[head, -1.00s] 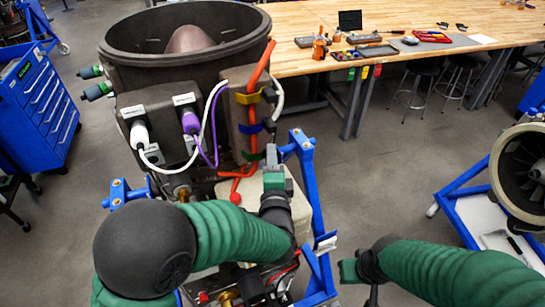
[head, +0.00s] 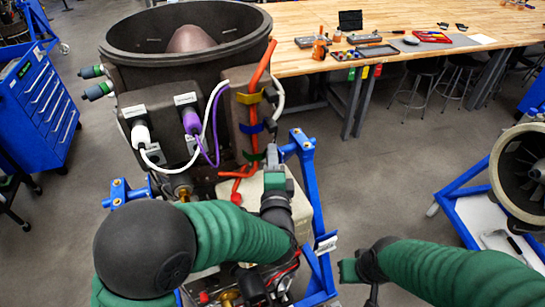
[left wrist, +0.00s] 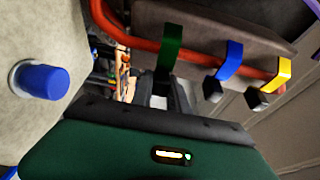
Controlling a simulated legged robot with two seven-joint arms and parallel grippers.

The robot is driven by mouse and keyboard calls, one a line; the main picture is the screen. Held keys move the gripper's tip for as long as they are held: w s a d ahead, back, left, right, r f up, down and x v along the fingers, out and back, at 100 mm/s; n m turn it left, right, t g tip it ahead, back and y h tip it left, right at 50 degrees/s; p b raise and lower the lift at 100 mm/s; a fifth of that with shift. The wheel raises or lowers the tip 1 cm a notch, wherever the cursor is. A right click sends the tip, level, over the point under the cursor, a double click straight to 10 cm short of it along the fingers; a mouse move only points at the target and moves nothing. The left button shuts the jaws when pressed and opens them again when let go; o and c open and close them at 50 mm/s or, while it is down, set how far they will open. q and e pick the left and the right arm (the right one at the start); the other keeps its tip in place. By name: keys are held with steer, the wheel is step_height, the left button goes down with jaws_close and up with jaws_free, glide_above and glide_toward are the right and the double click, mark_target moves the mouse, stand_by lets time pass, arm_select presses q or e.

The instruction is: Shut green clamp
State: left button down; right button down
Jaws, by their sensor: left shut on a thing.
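The green clamp (head: 255,157) is the lowest of three coloured clamps on the upright orange pipe (head: 257,75). In the left wrist view the green clamp (left wrist: 173,42) crosses the orange pipe (left wrist: 145,42), and its near end runs down between my fingers. My left gripper (head: 272,155) is at the clamp's right side. In the left wrist view its fingers (left wrist: 170,97) are shut on that near end; the fingertips are partly hidden by the gripper body. My right gripper (head: 362,268) is low at the picture's centre right, away from the clamp; its jaws are not clear.
The blue clamp (head: 253,128) and yellow clamp (head: 250,97) sit above on the same pipe. White and purple cables (head: 215,120) hang left of it. The blue stand frame (head: 308,200) rises just right of my left gripper. Open floor lies farther right.

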arm_select(q)
steer(key=shift+a+f, duration=0.1)
steer(key=shift+f, duration=0.15)
steer(key=shift+w+r+n+y+p, duration=0.1)
steer(key=shift+w+n+y+p, duration=0.35)
steer(key=shift+y, duration=0.45)
steer(key=shift+w+n+g+y, duration=0.2)
steer(key=shift+n+g+y, duration=0.1)
steer(key=shift+n+y, duration=0.3)
steer(key=c, duration=1.5)
jaws_free()
steer(key=shift+c, duration=0.2)
steer(key=shift+o, duration=1.2)
